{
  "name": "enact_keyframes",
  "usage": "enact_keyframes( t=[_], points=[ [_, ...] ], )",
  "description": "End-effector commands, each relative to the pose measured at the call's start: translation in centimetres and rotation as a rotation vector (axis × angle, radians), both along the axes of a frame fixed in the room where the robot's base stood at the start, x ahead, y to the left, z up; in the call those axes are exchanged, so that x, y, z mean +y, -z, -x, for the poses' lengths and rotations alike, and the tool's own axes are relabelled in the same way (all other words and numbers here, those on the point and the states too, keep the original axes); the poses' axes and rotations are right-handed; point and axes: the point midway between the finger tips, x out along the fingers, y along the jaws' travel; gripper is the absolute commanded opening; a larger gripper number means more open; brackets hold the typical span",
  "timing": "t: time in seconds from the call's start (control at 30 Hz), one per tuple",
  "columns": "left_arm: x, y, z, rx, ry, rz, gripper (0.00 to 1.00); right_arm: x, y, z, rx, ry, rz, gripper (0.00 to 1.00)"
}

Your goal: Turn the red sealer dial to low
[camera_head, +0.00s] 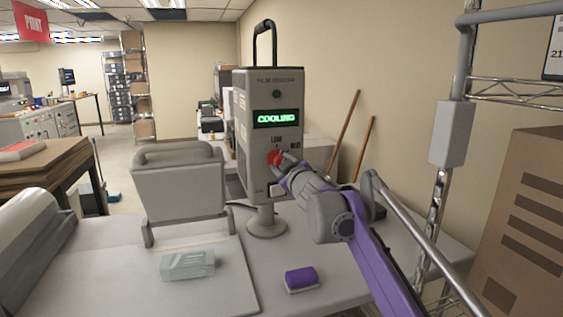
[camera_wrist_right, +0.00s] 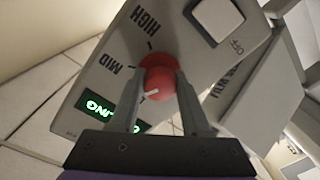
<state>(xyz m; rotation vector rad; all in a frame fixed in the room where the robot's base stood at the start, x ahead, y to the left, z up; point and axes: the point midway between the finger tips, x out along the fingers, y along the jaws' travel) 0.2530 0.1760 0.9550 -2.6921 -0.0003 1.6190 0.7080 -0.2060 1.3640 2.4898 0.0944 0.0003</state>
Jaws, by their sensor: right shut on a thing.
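The red sealer dial (camera_head: 274,158) is on the front of an upright grey film sealer (camera_head: 262,98). The sealer's lit green display (camera_head: 276,118) reads COOLING. In the head view, the LOW label (camera_head: 277,140) is just above the dial. My right gripper (camera_head: 281,162) is at the dial, its two fingers either side of the knob. In the wrist view, the fingers are shut on the red dial (camera_wrist_right: 160,77). Its white pointer points toward the display side, away from HIGH and past MID. The left finger hides the LOW label there. My left gripper is out of view.
A square white button (camera_wrist_right: 217,20) marked OFF is on the sealer panel. A metal rack post (camera_head: 436,190) is at right.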

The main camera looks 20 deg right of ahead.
Motion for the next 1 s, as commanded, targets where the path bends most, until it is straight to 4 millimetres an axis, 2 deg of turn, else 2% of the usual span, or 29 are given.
enact_keyframes(
  t=[0.2,0.5,1.0],
  points=[
    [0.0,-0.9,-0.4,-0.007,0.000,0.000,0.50,0.1,-0.2,0.0,-0.007,-0.001,0.188,0.00],
    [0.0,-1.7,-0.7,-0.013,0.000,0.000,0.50,0.0,-0.1,0.0,-0.013,0.000,0.375,0.00],
    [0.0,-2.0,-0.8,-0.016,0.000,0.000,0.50,0.0,0.0,0.0,-0.015,-0.001,0.467,0.00]
  ],
)
